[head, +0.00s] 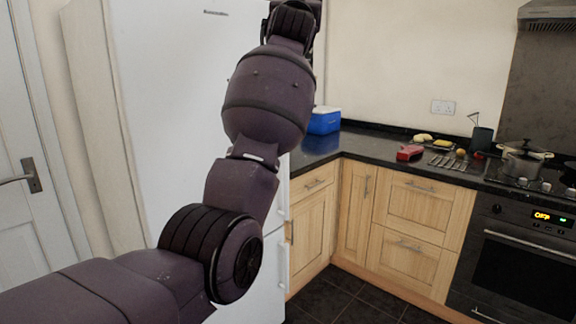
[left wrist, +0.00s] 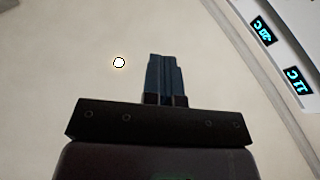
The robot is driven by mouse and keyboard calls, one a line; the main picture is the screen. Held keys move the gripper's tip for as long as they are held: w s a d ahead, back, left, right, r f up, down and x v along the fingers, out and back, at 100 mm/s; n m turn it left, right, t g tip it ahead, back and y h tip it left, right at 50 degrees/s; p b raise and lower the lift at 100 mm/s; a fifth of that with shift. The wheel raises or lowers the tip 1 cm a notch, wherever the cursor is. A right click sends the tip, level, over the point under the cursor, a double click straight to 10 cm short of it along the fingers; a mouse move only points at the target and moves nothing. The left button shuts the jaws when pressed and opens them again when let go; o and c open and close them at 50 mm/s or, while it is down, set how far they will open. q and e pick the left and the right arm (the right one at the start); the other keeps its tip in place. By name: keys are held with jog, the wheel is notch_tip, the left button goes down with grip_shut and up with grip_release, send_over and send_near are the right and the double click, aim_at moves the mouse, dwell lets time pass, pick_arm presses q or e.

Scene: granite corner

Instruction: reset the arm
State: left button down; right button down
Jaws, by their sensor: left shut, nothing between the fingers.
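My left arm comes in from the left in the head view and rises in front of the white fridge (head: 170,90). Its gripper is out of the head view, past the top edge. In the left wrist view my left gripper (left wrist: 164,60) has its two dark fingers together with nothing between them. Behind the fingers is a plain pale surface with a small bright spot (left wrist: 119,62). My right gripper is in neither view.
A white panel with two lit temperature displays (left wrist: 298,80) is at the wrist view's upper right. In the head view, the dark counter (head: 350,144) holds a blue-and-white box (head: 323,122), a red item (head: 410,153) and a pot (head: 522,163). A door (head: 20,170) stands left; dark floor tiles (head: 345,298) are clear.

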pick_arm(q)
jog(key=s+a+f+g, duration=0.1)
jog(key=s+a+f, duration=0.4)
jog(key=f, duration=1)
jog(key=s+a+f+g, duration=0.1)
jog(key=s+a+f, duration=0.2)
jog(key=a+f, duration=0.8)
jog(key=s+a+f+g, duration=0.1)
jog(key=s+a+f, duration=0.25)
jog(key=f, duration=1.45)
jog(key=s+a+f+g+y, duration=0.1)
jog(key=s+a+f+g, duration=0.2)
jog(key=s+f, duration=0.8)
jog(key=s+a+f+g+y, duration=0.1)
jog(key=s+a+f+g, duration=0.2)
jog(key=s+f, duration=0.9)
jog(key=s+a+f+n+g, duration=0.1)
jog(key=s+a+f, duration=0.3)
jog(key=s+f, duration=0.7)
jog(key=s+g, duration=0.1)
jog(key=s, duration=0.3)
jog(key=shift+s+f+g+y, duration=0.15)
jog(key=shift+f+g+y, duration=0.15)
jog(key=shift+g+y, duration=0.1)
